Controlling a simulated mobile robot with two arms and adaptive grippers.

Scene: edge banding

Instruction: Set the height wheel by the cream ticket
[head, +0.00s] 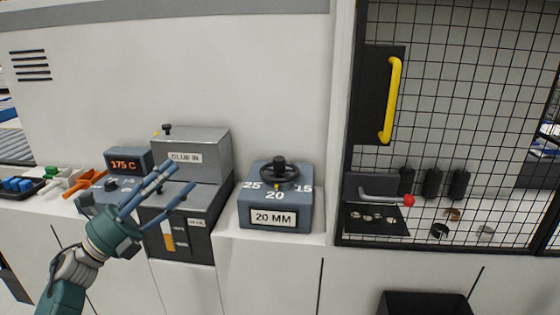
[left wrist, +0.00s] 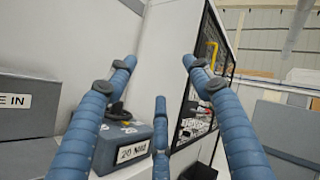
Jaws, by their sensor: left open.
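The black height wheel (head: 280,172) sits on top of a blue-grey box (head: 275,216) labelled 20 MM. The numbers 25, 20 and 15 are marked around the wheel, and a small yellow mark shows at its front, near 20. My left gripper (head: 182,177) is open and empty, above the dark glue unit to the left of the wheel and apart from it. In the left wrist view the wheel (left wrist: 117,111) shows partly behind a finger, with the open fingers (left wrist: 158,66) in front. I cannot make out a cream ticket. My right gripper is not in view.
A grey GLUE IN box (head: 205,148) and a display reading 175 C (head: 125,163) stand left of the wheel. A mesh door (head: 460,80) with a yellow handle (head: 391,100) is on the right. A black bin (head: 425,304) is below.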

